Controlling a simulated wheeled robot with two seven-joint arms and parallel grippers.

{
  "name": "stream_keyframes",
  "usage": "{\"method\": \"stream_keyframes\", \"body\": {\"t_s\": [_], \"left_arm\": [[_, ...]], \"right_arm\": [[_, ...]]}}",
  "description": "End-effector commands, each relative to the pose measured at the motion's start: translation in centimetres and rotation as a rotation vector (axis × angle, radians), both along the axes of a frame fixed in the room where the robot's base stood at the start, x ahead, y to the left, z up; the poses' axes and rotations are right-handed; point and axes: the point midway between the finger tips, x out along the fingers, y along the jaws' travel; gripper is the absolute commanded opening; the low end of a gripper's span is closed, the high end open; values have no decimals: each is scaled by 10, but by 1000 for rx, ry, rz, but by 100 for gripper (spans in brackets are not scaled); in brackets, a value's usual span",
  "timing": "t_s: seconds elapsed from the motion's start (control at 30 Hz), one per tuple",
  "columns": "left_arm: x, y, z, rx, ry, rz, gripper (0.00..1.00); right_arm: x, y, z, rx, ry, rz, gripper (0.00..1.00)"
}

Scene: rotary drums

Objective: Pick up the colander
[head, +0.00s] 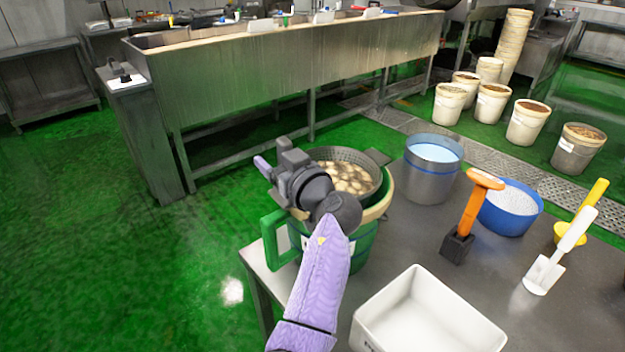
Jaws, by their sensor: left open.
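The colander (365,161) is a grey metal perforated bowl with pale round pieces in it. It sits in the mouth of a green bucket (362,240) with a tan rim, at the corner of the steel table. A flat grey tab shows at its right rim. My left gripper (270,162) is open at the left side of the colander, near its rim. My dark wrist and purple forearm cover the colander's near left side and part of the bucket. I cannot tell whether the fingers touch the colander. My right gripper is not in view.
On the steel table (400,245) stand a metal pot (430,185) with blue contents, a blue bowl (512,222) of white grains, an orange-handled brush (468,220), a white scoop (545,270) and a white bin (425,318). A long steel trough (260,85) stands behind.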

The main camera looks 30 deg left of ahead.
Motion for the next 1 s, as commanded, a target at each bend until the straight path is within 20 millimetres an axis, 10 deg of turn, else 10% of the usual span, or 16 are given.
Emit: {"method": "stream_keyframes", "body": {"t_s": [0.2,0.53,1.0], "left_arm": [[0,0,0,0,1,-1,66],[0,0,0,-1,0,-1,0],[0,0,0,0,0,-1,0]], "right_arm": [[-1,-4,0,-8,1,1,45],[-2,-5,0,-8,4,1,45],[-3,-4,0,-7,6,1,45]]}}
